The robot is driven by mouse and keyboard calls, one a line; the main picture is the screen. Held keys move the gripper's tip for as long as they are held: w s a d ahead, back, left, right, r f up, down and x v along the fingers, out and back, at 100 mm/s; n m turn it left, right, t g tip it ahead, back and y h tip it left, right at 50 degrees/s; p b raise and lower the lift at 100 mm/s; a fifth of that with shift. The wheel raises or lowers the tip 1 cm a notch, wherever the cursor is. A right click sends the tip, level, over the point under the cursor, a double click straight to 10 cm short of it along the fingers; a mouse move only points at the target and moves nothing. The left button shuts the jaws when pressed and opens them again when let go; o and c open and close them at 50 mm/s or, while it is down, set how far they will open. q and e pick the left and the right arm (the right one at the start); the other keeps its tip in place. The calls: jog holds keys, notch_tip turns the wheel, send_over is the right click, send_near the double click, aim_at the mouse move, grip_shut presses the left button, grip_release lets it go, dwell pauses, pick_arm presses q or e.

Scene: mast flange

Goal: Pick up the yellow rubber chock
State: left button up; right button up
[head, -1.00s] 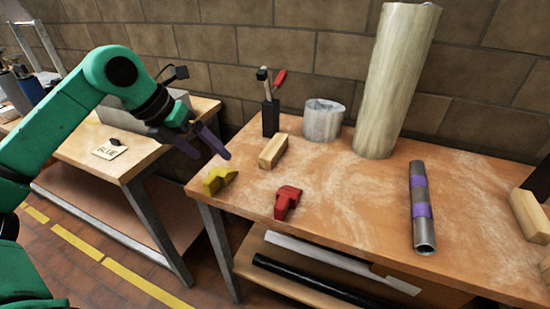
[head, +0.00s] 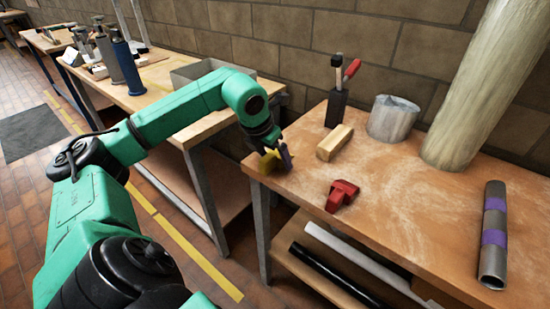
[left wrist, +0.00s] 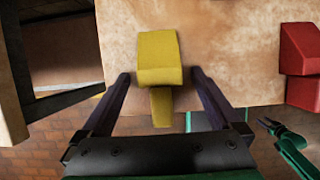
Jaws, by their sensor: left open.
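The yellow rubber chock (head: 267,162) sits at the near left corner of the right-hand workbench, partly hidden by my left gripper in the head view. In the left wrist view the chock (left wrist: 159,55) lies ahead, with a broad block and a narrower end pointing back toward the palm. My left gripper (head: 277,158) is open at the chock. In the left wrist view its two purple fingers (left wrist: 158,75) stand on either side of the chock's near part, with visible gaps. My right gripper does not show in the head view.
A red chock (head: 341,195) lies to the right, also in the left wrist view (left wrist: 303,62). A wooden block (head: 334,143), black tool holder (head: 337,108), grey metal cup (head: 393,119) and purple-banded pipe (head: 493,235) stand or lie on the bench (head: 400,220). Another bench stands left.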

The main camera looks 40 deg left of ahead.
pick_arm(q)
jog(key=shift+r, duration=0.1)
jog(key=c, duration=1.5)
